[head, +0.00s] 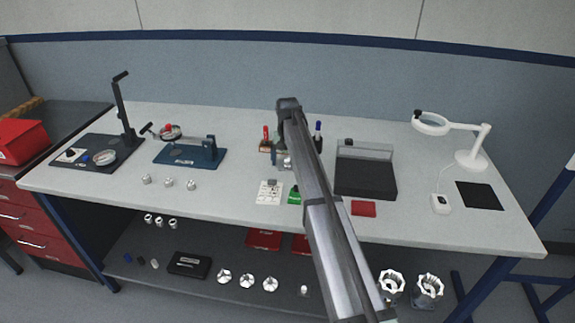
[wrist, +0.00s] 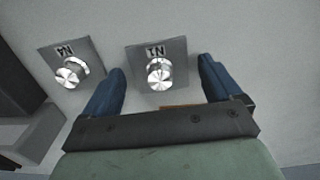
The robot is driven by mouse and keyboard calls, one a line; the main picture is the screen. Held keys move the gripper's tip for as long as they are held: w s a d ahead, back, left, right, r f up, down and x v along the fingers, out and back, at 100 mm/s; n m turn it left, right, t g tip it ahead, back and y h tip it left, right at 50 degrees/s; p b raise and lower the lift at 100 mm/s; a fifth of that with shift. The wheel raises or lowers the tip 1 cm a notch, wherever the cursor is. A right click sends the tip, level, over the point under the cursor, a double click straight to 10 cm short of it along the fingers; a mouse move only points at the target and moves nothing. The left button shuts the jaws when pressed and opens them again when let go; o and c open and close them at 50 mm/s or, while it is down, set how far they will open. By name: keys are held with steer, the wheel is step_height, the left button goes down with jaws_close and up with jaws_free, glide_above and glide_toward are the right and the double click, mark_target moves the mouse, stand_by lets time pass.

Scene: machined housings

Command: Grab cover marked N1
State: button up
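The cover marked N1 (wrist: 158,65) is a grey square plate with a round, shiny metal knob; its label reads upside down in the wrist view. It lies between and just beyond the fingertips of my gripper (wrist: 162,70). The two blue fingers are spread apart, with nothing held between them. In the head view my arm hides most of the area around the gripper, and I cannot make out the N1 cover there.
A dark box (wrist: 20,75) stands at the left edge of the wrist view. In the head view, a dark tray (head: 366,180) stands right of my arm, with a red pad (head: 363,208) in front. A blue fixture (head: 190,155) and small metal parts (head: 168,183) are to the left.

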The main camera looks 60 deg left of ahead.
steer(key=c, duration=1)
